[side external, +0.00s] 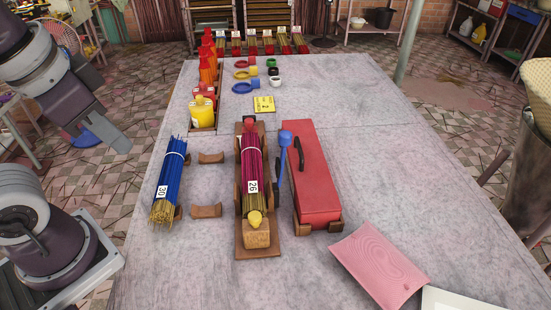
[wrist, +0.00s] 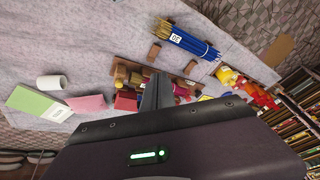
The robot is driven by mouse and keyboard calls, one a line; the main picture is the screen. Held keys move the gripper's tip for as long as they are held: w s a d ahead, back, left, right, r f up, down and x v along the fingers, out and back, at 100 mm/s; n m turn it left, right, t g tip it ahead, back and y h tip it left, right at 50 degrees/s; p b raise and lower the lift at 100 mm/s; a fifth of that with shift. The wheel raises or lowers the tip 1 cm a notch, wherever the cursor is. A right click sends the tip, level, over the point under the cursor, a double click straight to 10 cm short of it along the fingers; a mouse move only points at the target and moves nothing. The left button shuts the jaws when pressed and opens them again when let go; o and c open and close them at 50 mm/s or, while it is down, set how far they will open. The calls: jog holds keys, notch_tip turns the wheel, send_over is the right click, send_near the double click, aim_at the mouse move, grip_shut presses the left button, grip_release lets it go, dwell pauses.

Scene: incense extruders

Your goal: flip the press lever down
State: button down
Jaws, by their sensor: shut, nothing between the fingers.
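The lever with a blue round knob (side external: 285,138) stands upright in the side view, between the wooden press (side external: 257,238) and a long red box (side external: 318,190). The press holds a bundle of magenta incense sticks (side external: 251,162) tagged 26, with a yellow piece at its near end. My gripper (side external: 122,146) is shut and empty, raised at the left of the table, well apart from the lever. In the wrist view my shut fingers (wrist: 157,88) cover part of the press area, and I cannot make out the lever there.
A blue stick bundle (side external: 168,185) tagged 30 lies on wooden rests at the left. Red and yellow bottles (side external: 204,108) stand in a tray behind. Colored rings and cups sit at the back. A pink packet (side external: 380,265) lies front right. The table's right side is mostly clear.

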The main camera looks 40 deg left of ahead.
jog(key=w+f+m+g+y, duration=0.1)
jog(key=w+m+g+y, duration=0.1)
jog(key=w+m+y, duration=0.45)
jog(key=m+t+y, duration=0.2)
jog(key=t+y, duration=0.2)
jog(key=t, duration=0.3)
send_over(282, 161)
jog(key=s, duration=0.4)
notch_tip(282, 161, down, 4)
jog(key=d+f+m+t+h, duration=0.1)
jog(key=d+f+t, duration=0.3)
jog(key=d, duration=0.7)
jog(key=shift+w+f+m+t, duration=0.15)
jog(key=shift+f+m+t, duration=0.05)
jog(key=shift+m+t, duration=0.55)
jog(key=w+a, duration=0.5)
jog(key=a, duration=0.3)
